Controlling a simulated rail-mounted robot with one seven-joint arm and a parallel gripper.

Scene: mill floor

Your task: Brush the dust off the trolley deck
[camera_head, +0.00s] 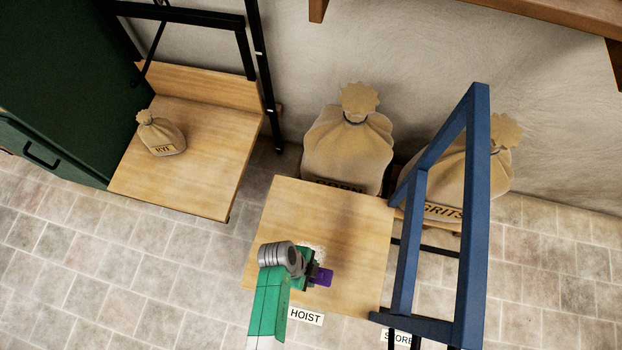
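The trolley has a pale wooden deck (345,215) and a blue handle frame (470,200) at its right side. A small whitish speckled patch, which looks like dust (319,250), lies on the deck beside my gripper and is partly hidden by it. My gripper (311,273), at the end of the green arm, is low over the near part of the deck. It appears shut on a small purple block, seemingly the brush (322,277). The bristles are not visible, and I cannot tell whether the brush touches the deck.
A wooden platform (205,150) with a small RYE sack (160,135) hangs in a black frame at left, beside a green cabinet (60,80). A large sack (347,150) and a GRITS sack (440,185) stand behind the trolley. HOIST (305,316) and STORE (398,338) labels show near the front.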

